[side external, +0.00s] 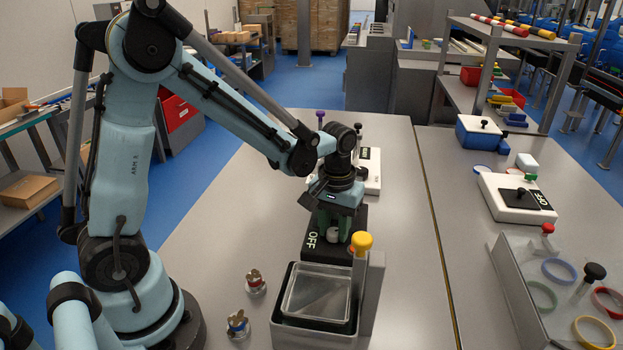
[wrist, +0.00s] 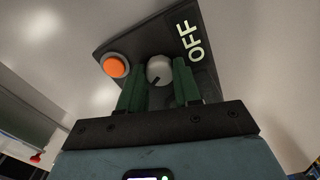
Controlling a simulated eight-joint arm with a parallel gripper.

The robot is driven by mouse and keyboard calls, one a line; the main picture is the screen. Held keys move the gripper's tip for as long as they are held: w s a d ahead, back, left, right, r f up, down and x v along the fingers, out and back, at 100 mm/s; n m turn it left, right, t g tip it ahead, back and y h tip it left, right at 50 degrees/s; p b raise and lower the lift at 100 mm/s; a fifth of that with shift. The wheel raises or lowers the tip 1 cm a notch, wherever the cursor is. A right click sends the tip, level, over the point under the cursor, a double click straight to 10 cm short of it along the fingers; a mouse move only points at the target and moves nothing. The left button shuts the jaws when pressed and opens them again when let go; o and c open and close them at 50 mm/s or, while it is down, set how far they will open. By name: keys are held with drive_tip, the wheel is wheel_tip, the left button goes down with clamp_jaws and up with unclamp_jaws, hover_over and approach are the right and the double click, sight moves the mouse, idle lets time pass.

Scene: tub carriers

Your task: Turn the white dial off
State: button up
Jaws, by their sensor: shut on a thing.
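The white dial (wrist: 159,68) sits on a black panel (wrist: 165,40) with a white OFF label (wrist: 193,41). A dark mark on the dial points down toward the lower left in the wrist view, away from the label. My gripper (wrist: 160,85) has its two green fingers on either side of the dial, shut on it. In the side external view my gripper (side external: 334,222) reaches down over the black panel (side external: 337,250), and the white dial (side external: 332,235) shows partly between the fingers. An orange button (wrist: 116,65) is on the panel left of the dial in the wrist view.
A white box with another OFF plate (side external: 515,198) is on the right table.

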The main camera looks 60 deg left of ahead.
drive_tip(key=shift+m, duration=0.6)
drive_tip(key=o, duration=1.1)
drive_tip(key=shift+c, duration=0.2)
